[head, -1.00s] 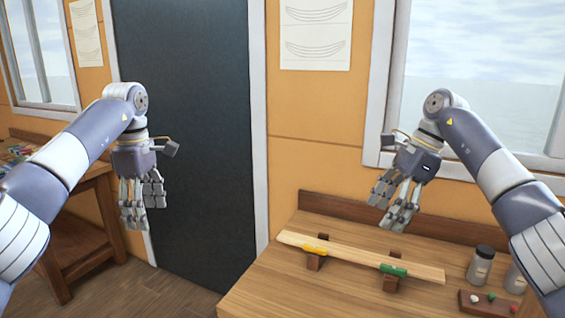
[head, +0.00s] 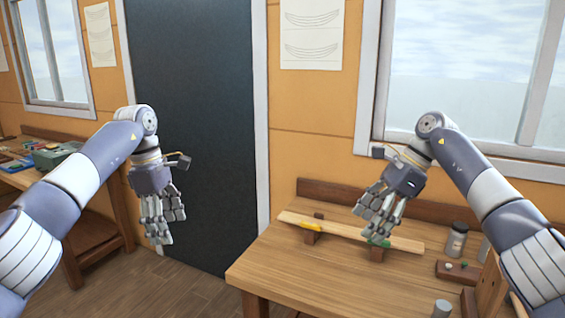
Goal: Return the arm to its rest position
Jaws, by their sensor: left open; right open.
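My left gripper (head: 160,225) hangs empty in the air in front of the dark door, fingers pointing down and apart. My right gripper (head: 373,220) is open and empty over the workbench (head: 300,275). In the picture its fingertips overlap the wooden plank (head: 405,242) near the green clamp (head: 379,243); I cannot tell the height gap between them. The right fingers hide part of the plank.
A grey-lidded jar (head: 456,240) and a small wooden holder (head: 460,271) stand on the right of the bench. A grey cylinder top (head: 441,308) shows at its front. A second bench with a green box (head: 55,155) is at the far left. Floor (head: 170,290) between the benches is clear.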

